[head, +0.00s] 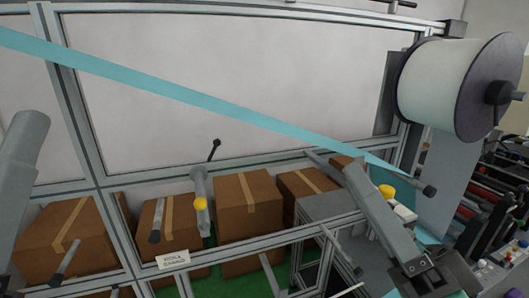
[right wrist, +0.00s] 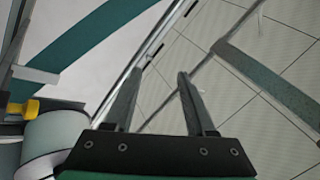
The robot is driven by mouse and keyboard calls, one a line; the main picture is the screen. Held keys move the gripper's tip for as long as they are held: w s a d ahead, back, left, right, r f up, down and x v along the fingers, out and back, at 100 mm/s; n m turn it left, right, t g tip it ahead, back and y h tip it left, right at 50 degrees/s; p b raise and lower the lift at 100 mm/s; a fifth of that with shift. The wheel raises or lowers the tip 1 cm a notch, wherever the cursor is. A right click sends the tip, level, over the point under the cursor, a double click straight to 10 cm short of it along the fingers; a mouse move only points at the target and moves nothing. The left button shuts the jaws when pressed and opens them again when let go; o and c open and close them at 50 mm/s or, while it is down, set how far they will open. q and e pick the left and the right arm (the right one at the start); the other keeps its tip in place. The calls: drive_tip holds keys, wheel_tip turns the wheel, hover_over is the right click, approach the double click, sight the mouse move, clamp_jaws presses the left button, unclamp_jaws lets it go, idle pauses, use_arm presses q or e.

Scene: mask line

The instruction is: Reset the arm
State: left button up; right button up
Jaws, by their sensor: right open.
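My right gripper (right wrist: 160,76) shows in the right wrist view with its two dark fingers spread apart and nothing between them. Pale tiled floor and frame bars lie beyond the fingertips. In the head view my right arm slants down to the lower right corner, beside the machine; its fingertips are hard to make out there. A grey arm link of mine stands at the left edge of the head view, and the left gripper is outside the picture.
A large white roll (head: 445,85) hangs at upper right. A light blue web (head: 200,98) runs slanting across the frame. Several cardboard boxes (head: 248,205) stand behind the lower rails. A yellow knob (head: 386,191) is close to my right arm. A green strip (right wrist: 270,88) crosses the wrist view.

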drive_tip(key=s+d+r+n+t+h, duration=0.5)
drive_tip(key=s+d+r+t+h, duration=0.15)
drive_tip(key=s+r+h, duration=0.2)
wheel_tip(320, 180, up, 20)
drive_tip(key=n+g+p, duration=0.1)
drive_tip(key=p, duration=1.9)
wheel_tip(320, 180, down, 33)
drive_tip(key=b, duration=3.2)
drive_tip(key=shift+w+d+r+b, duration=0.15)
drive_tip(key=shift+w+d+b, duration=0.05)
drive_tip(key=shift+b, duration=0.2)
